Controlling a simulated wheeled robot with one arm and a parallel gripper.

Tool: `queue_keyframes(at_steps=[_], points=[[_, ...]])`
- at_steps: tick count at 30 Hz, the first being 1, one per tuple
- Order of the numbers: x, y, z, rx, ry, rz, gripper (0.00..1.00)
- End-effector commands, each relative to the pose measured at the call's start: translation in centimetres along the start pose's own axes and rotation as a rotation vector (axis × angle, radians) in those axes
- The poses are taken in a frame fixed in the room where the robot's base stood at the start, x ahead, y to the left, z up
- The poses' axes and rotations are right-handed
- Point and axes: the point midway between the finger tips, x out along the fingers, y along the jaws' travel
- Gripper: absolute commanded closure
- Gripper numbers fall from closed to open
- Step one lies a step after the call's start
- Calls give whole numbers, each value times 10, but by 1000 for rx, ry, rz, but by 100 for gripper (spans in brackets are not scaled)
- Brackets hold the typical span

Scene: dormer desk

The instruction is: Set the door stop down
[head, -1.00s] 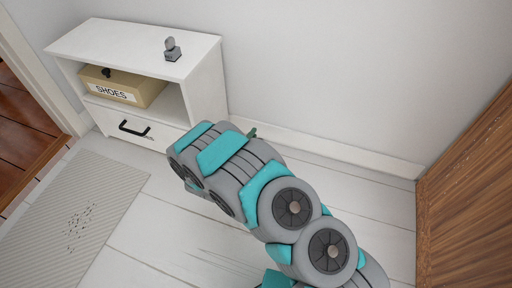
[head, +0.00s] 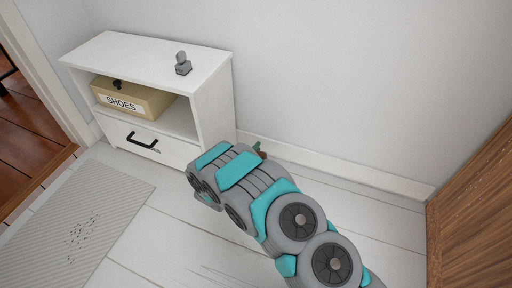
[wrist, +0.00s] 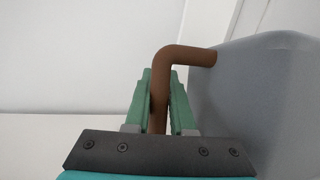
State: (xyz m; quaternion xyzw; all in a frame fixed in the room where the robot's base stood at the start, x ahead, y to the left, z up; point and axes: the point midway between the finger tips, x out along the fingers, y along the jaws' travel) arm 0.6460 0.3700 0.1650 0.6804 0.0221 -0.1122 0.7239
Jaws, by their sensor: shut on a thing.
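My gripper (wrist: 163,88) shows in the wrist view with its green fingers shut on the brown bent handle of the door stop (wrist: 270,95). The handle runs up between the fingers and turns right into a large grey body, which the right side of the picture cuts off. In the head view my arm hides most of the gripper and the door stop. Only a small brown and green bit shows past the arm, in front of the wall and right of the white cabinet (head: 215,105). I cannot tell whether the door stop touches anything below it.
A small grey object (head: 183,68) stands on the cabinet top. A box marked SHOES (head: 130,98) sits in its open shelf, above a drawer with a black handle (head: 142,141). A ribbed mat (head: 95,205) lies left on the pale floor. A wooden panel (head: 475,210) stands at right.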

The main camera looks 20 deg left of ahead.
Motion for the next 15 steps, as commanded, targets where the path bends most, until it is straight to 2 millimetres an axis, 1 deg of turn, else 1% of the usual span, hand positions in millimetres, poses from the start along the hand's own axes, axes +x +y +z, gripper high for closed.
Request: queue_keyframes(at_steps=[2, 8, 9, 15], points=[[0, 3, -1, 2, 1, 4, 100], [0, 2, -1, 3, 1, 4, 100], [0, 1, -1, 3, 1, 3, 75], [0, 1, -1, 2, 1, 2, 52]])
